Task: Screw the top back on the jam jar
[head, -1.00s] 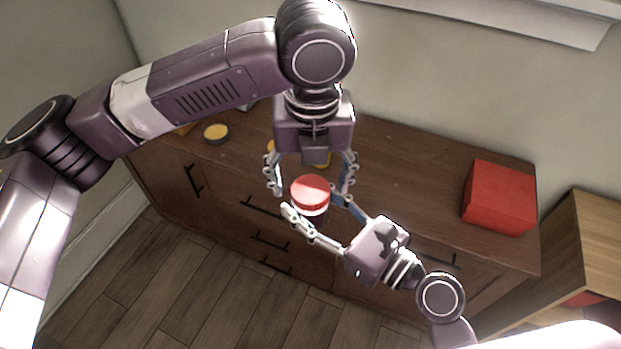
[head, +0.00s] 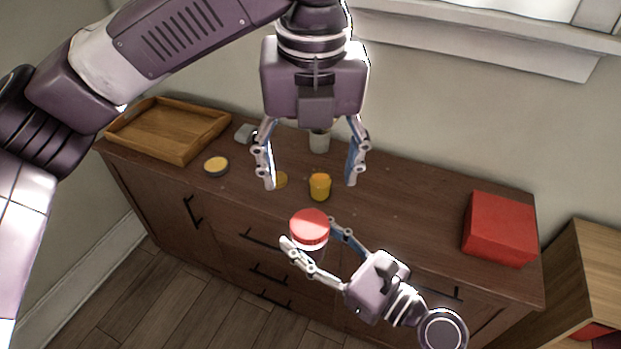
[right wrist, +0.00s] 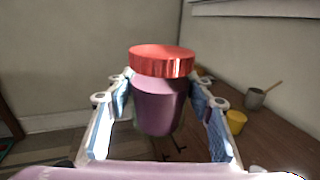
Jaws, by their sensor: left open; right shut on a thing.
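The jam jar (right wrist: 158,108) shows in the right wrist view as a purple-filled jar, standing roughly upright between the fingers of my right gripper (head: 310,234). That gripper is shut on it, above the floor in front of the cabinet's edge. The red top (head: 310,226) sits over the jar's mouth and looks level in the right wrist view (right wrist: 162,61). I cannot tell how tightly it is seated. In the head view the top hides most of the jar. My left gripper (head: 311,185) is open and empty, pointing down above the top and apart from it.
On the brown cabinet (head: 410,215) stand a wooden tray (head: 160,135), a yellow-topped round tin (head: 216,166), a yellow cup (head: 320,187), a grey cup holding a stick (right wrist: 255,98) and a red box (head: 500,228). The cabinet top left of the red box is clear.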

